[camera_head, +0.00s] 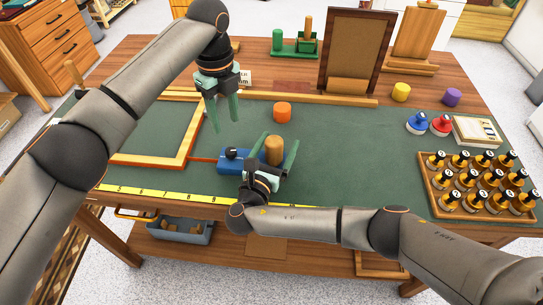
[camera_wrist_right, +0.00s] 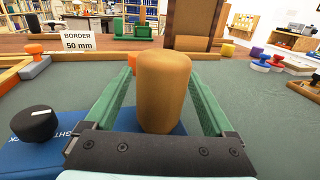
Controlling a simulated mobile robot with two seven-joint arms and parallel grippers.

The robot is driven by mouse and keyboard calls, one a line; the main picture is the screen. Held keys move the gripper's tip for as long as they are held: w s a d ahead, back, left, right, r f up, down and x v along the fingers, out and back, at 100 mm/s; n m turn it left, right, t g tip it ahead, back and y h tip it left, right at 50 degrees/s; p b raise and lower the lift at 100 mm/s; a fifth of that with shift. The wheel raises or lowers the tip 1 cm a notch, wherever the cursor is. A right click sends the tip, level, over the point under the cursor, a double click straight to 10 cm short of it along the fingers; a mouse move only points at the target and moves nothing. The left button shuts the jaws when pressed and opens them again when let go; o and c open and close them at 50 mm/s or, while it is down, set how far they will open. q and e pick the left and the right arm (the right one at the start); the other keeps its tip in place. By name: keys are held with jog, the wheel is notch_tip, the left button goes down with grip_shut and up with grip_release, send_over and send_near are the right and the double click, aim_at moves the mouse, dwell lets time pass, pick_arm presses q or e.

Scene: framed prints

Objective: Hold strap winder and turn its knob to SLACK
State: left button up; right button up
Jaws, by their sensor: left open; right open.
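The strap winder (camera_head: 234,165) has a blue body, a black knob (camera_head: 231,153) on its left and an upright tan wooden post (camera_head: 274,150) on its right. An orange strap runs left from it to the wooden frame. My right gripper (camera_head: 276,147) is open, its green fingers on either side of the post. In the right wrist view the post (camera_wrist_right: 164,92) stands between the fingers, and the knob (camera_wrist_right: 34,124) shows a white mark beside partly hidden lettering. My left gripper (camera_head: 224,122) is open and empty, pointing down above the mat, behind and left of the winder.
The orange-edged wooden frame (camera_head: 150,161) lies left of the winder. An orange cylinder (camera_head: 282,112) stands behind it. A tray of small bottles (camera_head: 430,190) and blue and red stamps (camera_head: 418,123) are at the right. A yellow ruler (camera_head: 150,194) lines the front edge.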

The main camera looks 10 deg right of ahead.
jog(key=shift+w+d, duration=0.25)
jog(key=shift+w, duration=0.15)
grip_shut()
dwell(0.5)
